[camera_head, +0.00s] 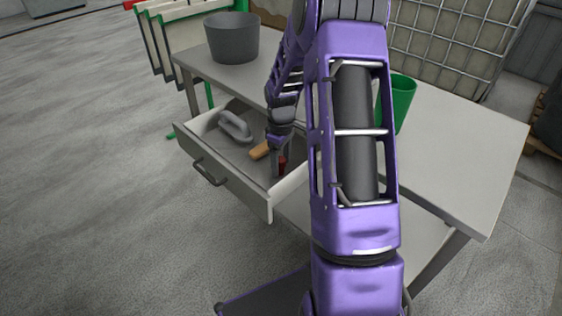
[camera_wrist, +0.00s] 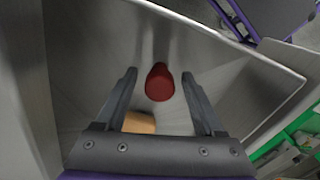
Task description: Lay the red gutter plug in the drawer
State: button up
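The red gutter plug (camera_wrist: 159,84) is between my gripper's two fingers (camera_wrist: 159,74) in the wrist view, with a visible gap on each side. My gripper is open and reaches down into the drawer. In the head view the plug (camera_head: 283,164) shows as a small red piece beside my gripper (camera_head: 279,168). The grey drawer (camera_head: 232,181) is pulled out from the table, and the plug is inside its walls, near the right end. I cannot tell for sure whether the plug touches the drawer floor.
A grey handled tool (camera_head: 235,126) and an orange-tan block (camera_head: 260,151) lie in the drawer. A dark grey bucket (camera_head: 231,38) and a green cup (camera_head: 399,101) stand on the table (camera_head: 460,135). The tabletop's right part is clear.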

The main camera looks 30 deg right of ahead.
aim_at(281, 159)
notch_tip(281, 159, up, 12)
jog(key=p, duration=0.2)
jog(key=shift+r, duration=0.2)
dwell(0.6)
